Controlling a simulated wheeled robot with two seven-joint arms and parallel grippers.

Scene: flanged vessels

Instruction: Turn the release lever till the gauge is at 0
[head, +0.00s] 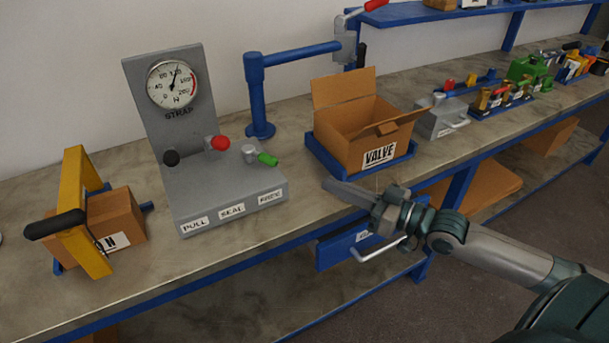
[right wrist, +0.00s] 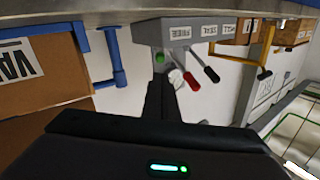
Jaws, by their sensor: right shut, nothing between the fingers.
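The grey station (head: 232,197) on the bench has a round white gauge (head: 173,85) on its upright plate. The gauge needle points up and slightly right, around the 80 to 120 marks. The green-tipped lever (head: 266,158) sits at the right, above the label that seems to read FREE, and points right. It also shows in the right wrist view (right wrist: 160,58), beyond the fingers. My right gripper (head: 330,186) is shut and empty, right of the station and apart from the lever, in front of the VALVE box. My left gripper is not in view.
A red-knobbed lever (head: 219,143) and a black-knobbed lever (head: 171,157) stand left of the green one. The open VALVE box (head: 352,143) sits in a blue tray behind my right gripper. A blue post (head: 256,95) rises behind. A yellow frame (head: 85,215) stands left.

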